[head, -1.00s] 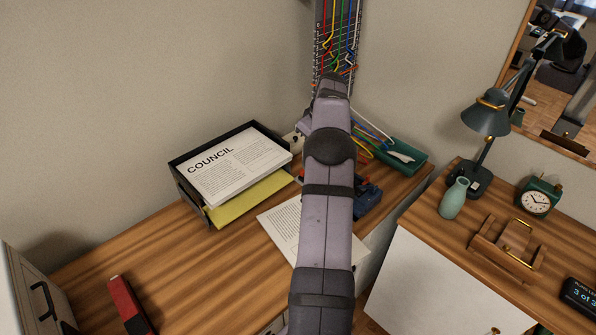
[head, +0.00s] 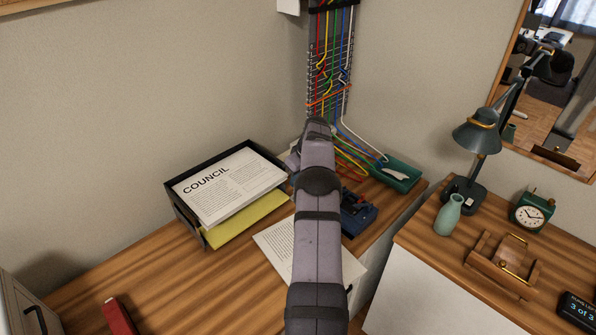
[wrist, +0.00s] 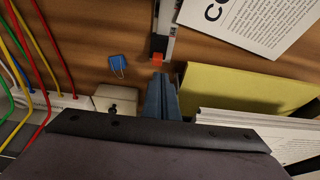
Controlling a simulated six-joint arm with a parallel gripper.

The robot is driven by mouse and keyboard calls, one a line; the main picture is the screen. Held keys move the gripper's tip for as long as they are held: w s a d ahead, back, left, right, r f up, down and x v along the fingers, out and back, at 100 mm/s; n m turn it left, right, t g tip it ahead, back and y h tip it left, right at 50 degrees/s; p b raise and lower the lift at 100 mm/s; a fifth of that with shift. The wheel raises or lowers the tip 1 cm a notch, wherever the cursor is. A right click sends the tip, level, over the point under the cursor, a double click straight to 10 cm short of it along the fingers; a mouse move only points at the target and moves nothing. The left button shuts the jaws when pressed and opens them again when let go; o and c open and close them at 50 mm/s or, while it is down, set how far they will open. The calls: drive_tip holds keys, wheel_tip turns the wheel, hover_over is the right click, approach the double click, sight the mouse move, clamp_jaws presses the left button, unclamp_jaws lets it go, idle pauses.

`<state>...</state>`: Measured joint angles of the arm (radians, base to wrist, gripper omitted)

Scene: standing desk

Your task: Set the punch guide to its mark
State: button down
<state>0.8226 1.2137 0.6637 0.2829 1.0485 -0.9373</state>
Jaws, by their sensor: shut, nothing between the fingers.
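The blue desk punch (head: 358,213) stands on the desk to the right of my arm, partly hidden by it in the head view. In the wrist view a narrow pale-and-dark bar (wrist: 168,28) with an orange end piece (wrist: 157,57) shows at top centre; it may be the punch's guide, but I cannot tell surely, and no mark can be made out. My gripper (wrist: 162,80) is shut and empty, its blue-grey fingers pointing at the orange piece. A gap or contact between them cannot be told. In the head view my arm hides the gripper.
A black paper tray (head: 188,222) with COUNCIL sheets and a yellow folder stands to the left. Loose printed sheets (head: 277,246) lie by my arm. Coloured cables (head: 330,70) run down the wall to a green tray (head: 397,178). A blue clip (wrist: 117,66) lies nearby.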

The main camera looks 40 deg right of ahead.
drive_tip(key=shift+x, duration=1.5)
drive_tip(key=shift+s, duration=0.1)
drive_tip(key=shift+s+d+p, duration=0.1)
drive_tip(key=shift+s+p, duration=0.35)
drive_tip(key=shift+s, duration=1.6)
drive_tip(key=p+v, duration=0.5)
drive_tip(key=v, duration=0.5)
